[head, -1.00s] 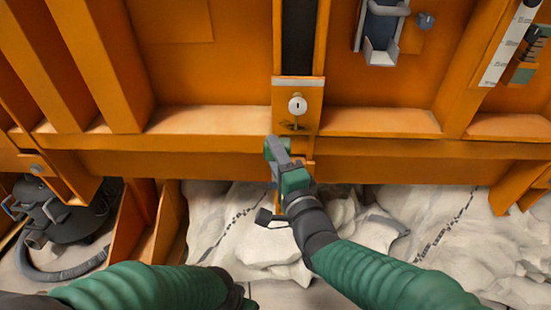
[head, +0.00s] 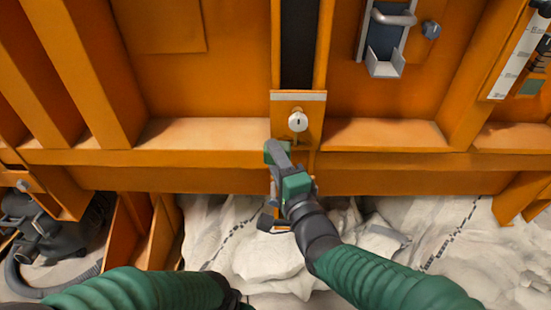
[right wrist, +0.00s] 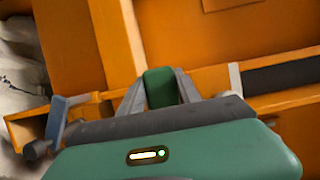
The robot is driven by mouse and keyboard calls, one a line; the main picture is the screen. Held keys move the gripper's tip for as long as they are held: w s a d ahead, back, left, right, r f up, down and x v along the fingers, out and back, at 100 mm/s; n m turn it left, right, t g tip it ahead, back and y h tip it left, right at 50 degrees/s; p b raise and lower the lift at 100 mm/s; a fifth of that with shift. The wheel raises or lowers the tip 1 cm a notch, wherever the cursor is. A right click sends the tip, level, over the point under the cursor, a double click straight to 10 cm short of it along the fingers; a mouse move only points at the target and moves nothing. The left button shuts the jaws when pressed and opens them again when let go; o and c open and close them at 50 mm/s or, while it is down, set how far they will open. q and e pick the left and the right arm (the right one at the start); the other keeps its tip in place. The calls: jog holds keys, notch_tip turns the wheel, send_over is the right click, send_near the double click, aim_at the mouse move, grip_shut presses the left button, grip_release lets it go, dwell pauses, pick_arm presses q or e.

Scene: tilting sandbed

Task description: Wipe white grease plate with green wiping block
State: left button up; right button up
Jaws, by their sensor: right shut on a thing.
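A small white round plate (head: 298,121) with a dark slot sits on an orange bracket at the bottom of the dark vertical channel. I take it as the grease plate. My right gripper (head: 281,155) is just below and left of it, shut on the green wiping block (head: 272,150). In the right wrist view the green block (right wrist: 160,88) stands between the two grey fingers (right wrist: 161,92). I cannot tell whether the block touches the bracket; the white plate is not visible there. My left arm enters at lower left, its gripper out of view.
An orange ledge (head: 230,133) runs across behind the gripper, with upright ribs (head: 95,70) at left. A grey metal holder (head: 386,45) hangs upper right. A dark machine with a hose (head: 45,235) stands lower left.

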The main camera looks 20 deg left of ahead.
jog(key=shift+w+a+r+p, duration=0.15)
jog(key=shift+w+p, duration=0.15)
jog(key=shift+w, duration=0.45)
